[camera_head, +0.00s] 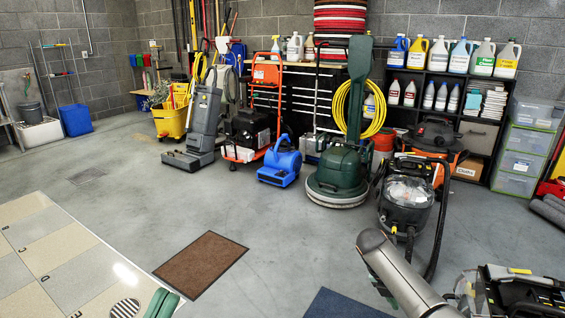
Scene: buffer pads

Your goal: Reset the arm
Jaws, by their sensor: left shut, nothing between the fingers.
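My left gripper (162,303) shows only as two green finger pads at the bottom edge, left of centre. The pads lie close together, shut, with nothing between them. They appear over the edge of the light tiled floor panel (45,250), below the brown mat (201,264). The rest of my left arm is cut off by the frame.
Several machines stand mid-room, among them a green floor buffer (338,175), a blue blower (280,162) and a black vacuum (406,205). A grey cylindrical part fills the lower right. A blue mat (340,305) lies at the front. Concrete floor around the brown mat is clear.

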